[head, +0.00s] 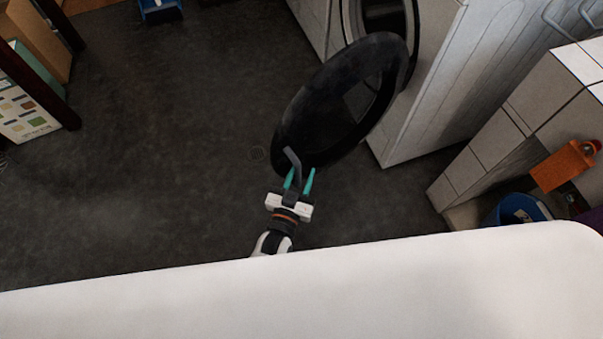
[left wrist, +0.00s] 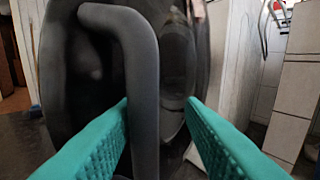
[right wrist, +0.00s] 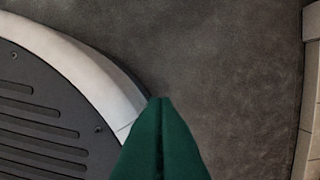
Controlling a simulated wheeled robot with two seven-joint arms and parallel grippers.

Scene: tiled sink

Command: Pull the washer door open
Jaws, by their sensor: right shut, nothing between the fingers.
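The washer (head: 432,90) is the white machine at the upper right of the head view, with its round opening (head: 382,15) showing. Its black round door (head: 318,85) stands swung out, away from the opening. A dark grey bent bar, the door's handle (left wrist: 145,75), runs down between the fingers of my left gripper (left wrist: 158,102). The fingers are apart, one on each side of the bar; contact is not clear. The left gripper also shows in the head view (head: 301,172), at the door's lower edge. My right gripper (right wrist: 160,98) is shut and empty above the floor.
A tiled block (head: 480,160) stands right of the washer, with a blue bucket (head: 518,209) and an orange item (head: 563,165) by it. A shelf with boxes (head: 25,105) is at the far left. Dark floor (head: 170,130) left of the door is clear.

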